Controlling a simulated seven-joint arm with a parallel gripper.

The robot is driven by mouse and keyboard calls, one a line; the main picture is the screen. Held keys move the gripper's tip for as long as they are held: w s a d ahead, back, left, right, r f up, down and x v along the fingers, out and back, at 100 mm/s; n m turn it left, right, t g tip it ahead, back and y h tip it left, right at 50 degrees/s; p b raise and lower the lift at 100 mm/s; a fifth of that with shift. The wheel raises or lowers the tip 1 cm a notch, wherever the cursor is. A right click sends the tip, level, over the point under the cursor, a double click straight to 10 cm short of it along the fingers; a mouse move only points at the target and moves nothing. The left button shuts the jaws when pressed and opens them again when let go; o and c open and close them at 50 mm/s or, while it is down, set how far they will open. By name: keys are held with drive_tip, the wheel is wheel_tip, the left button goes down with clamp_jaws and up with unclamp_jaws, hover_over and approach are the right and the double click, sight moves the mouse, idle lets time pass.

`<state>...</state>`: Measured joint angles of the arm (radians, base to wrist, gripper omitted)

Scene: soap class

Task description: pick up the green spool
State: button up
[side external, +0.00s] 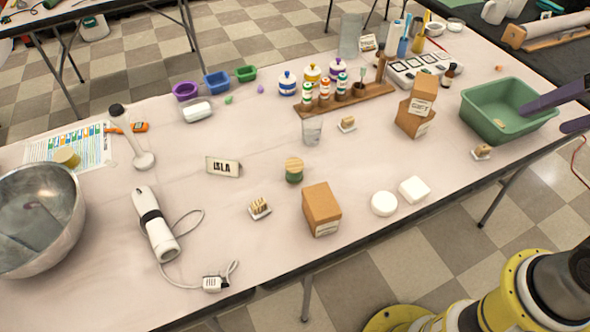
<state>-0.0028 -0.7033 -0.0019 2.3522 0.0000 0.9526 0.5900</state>
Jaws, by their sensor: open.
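The green spool (294,174) stands upright near the middle of the table, with a pale wooden top and a green body. It is just behind and left of a brown cardboard box. Nothing touches it. My gripper (542,118) shows only in part at the right edge, as two dark purple fingers spread apart. The fingers are empty, by the green tub and far to the right of the spool. The rest of the gripper is out of frame.
A cardboard box (321,210) and a small brush (259,208) stand near the spool. A name card (223,167) is to its left, a clear glass (312,131) behind it. White soaps (384,203) lie front right. The green tub (482,122) is at right.

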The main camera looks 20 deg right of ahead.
drive_tip(key=w+a+r+m+g, duration=0.1)
drive_tip(key=w+a+r+m, duration=0.2)
drive_tip(key=w, duration=0.5)
drive_tip(key=w+a+r+m, duration=0.1)
drive_tip(key=w+r+m, duration=0.2)
drive_tip(key=w+m, duration=0.35)
drive_tip(key=m+g, duration=0.2)
drive_tip(key=g, duration=0.3)
hover_over(294, 164)
wheel_tip(294, 164, down, 29)
drive_tip(key=f, duration=0.7)
drive_tip(key=shift+d+f, duration=0.2)
drive_tip(key=shift+f, duration=0.15)
drive_tip(key=shift+a+f, duration=0.2)
drive_tip(key=shift+f, duration=2.6)
